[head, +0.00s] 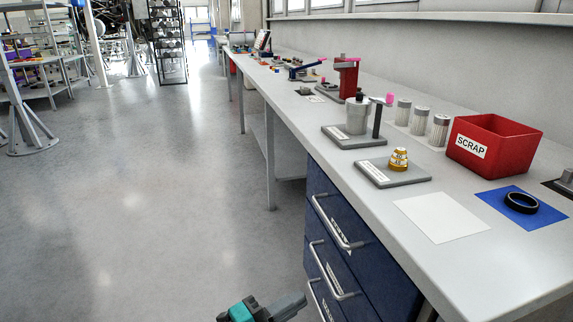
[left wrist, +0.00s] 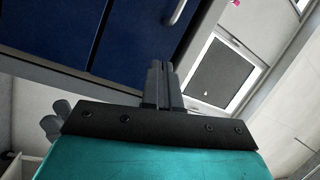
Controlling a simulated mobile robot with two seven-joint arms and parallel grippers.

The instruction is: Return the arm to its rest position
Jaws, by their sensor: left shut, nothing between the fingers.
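My left gripper (head: 290,304) shows at the bottom of the head view, in front of the blue drawer cabinet (head: 345,240) and below the bench top. Its grey fingers are together with nothing between them. In the left wrist view, the shut fingers (left wrist: 161,72) point towards the dark blue drawer fronts (left wrist: 130,35). They hide part of what lies behind them. I cannot tell whether the fingers touch the cabinet, but they appear apart from it. My right gripper is not in view.
The bench (head: 475,262) runs along the wall on the right. On it are a red SCRAP bin (head: 510,150), a black ring (head: 521,203) on a blue mat, a white sheet (head: 442,217) and a gold part (head: 399,160) on a grey plate. Drawer handles (head: 335,222) stick out. The floor (head: 150,220) at left is clear.

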